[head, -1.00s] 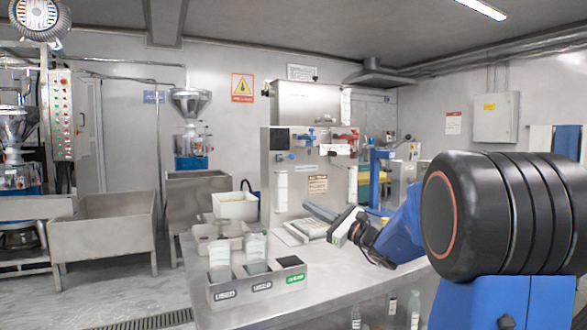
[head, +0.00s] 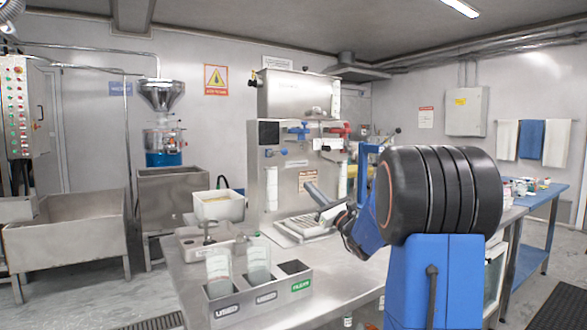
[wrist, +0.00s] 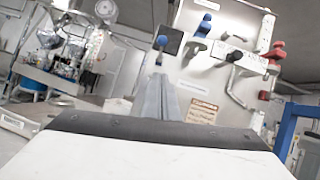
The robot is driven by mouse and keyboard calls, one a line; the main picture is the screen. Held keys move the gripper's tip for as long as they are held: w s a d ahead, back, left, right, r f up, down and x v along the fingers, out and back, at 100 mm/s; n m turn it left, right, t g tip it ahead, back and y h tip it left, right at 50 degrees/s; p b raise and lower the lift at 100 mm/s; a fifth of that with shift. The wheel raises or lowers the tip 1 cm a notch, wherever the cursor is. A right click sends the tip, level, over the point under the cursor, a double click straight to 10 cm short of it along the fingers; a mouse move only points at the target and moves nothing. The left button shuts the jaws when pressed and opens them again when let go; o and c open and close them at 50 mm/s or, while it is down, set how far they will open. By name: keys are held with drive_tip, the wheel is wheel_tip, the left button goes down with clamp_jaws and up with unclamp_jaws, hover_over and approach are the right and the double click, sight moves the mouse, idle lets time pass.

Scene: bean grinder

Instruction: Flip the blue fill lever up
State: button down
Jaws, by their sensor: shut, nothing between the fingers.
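A steel dispensing machine (head: 283,180) stands on the counter. On its upright panel are a blue handle (head: 300,130) near the top and a smaller blue knob (head: 276,152) lower left. In the wrist view the blue handle (wrist: 203,27) is above centre and the blue knob (wrist: 161,41) is left of it. I cannot tell for sure which one is the fill lever. My gripper (head: 310,189) is shut and empty, low in front of the panel and below both blue parts, apart from them. Its closed fingers (wrist: 157,95) point toward the panel in the wrist view.
A red handle (head: 337,131) is to the right on the panel. A drip tray (head: 300,228) lies below it. A holder (head: 262,300) with bottles stands at the counter's front left, near a white bin (head: 219,206). The counter right of the holder is clear.

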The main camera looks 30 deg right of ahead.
approach(279, 152)
wheel_tip(279, 152, down, 2)
drive_tip(key=w, duration=0.1)
drive_tip(key=shift+w+r, duration=0.3)
drive_tip(key=shift+r, duration=0.5)
drive_tip(key=shift+w+r, duration=0.25)
drive_tip(key=shift+r, duration=0.55)
drive_tip(key=shift+r, duration=0.1)
